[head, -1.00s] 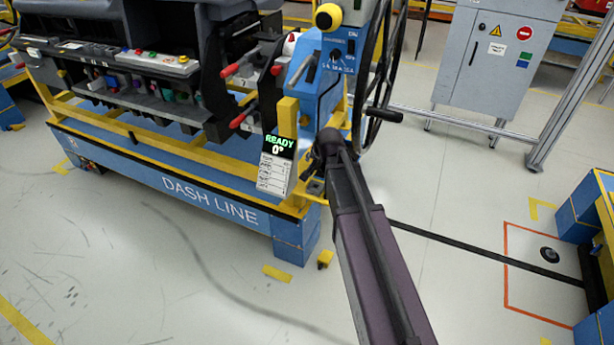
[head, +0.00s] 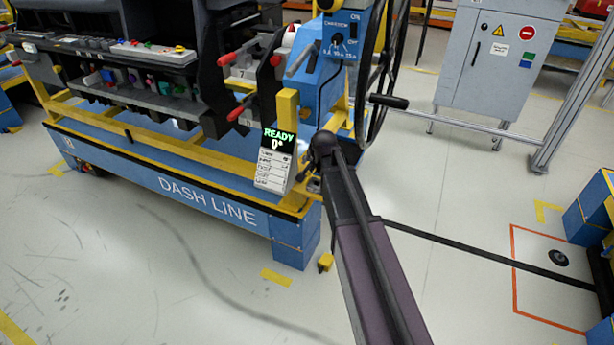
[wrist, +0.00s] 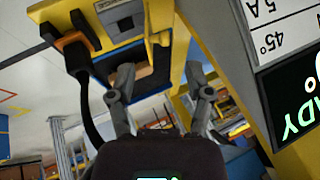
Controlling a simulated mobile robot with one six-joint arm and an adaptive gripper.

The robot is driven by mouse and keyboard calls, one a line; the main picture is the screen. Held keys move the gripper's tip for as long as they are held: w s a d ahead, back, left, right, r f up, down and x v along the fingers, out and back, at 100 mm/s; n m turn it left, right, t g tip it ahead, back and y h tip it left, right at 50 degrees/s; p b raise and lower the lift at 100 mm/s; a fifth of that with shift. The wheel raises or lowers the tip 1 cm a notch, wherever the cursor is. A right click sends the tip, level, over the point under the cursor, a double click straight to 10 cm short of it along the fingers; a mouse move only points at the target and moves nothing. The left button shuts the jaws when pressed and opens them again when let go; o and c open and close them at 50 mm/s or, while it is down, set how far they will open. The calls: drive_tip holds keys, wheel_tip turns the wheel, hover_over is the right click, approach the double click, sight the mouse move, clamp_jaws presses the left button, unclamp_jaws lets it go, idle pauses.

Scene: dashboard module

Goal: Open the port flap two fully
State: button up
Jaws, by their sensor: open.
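I cannot single out port flap two in either view. The dashboard module (head: 150,70) stands on the blue and yellow frame at the upper left in the head view. In the wrist view my gripper (wrist: 162,90) is open, its two grey fingers apart with nothing seen held between them. Beyond the left finger is a yellow and blue housing (wrist: 105,62) with a brown-orange recess; I cannot tell whether this is a port or its flap. In the head view my arm reaches up to the frame's right end, and the gripper itself is hidden.
A sign reading READY 0° (head: 276,160) stands beside my arm's end and fills the right of the wrist view (wrist: 290,85). A blue control box (head: 338,45) and a black wheel (head: 375,90) are close by. A black plug with cable (wrist: 78,48) hangs left. Floor is open in front.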

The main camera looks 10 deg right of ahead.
sight(309, 172)
drive_tip(key=shift+b+x, duration=1.9)
drive_tip(key=shift+x, duration=0.65)
drive_tip(key=shift+c, duration=0.2)
clamp_jaws()
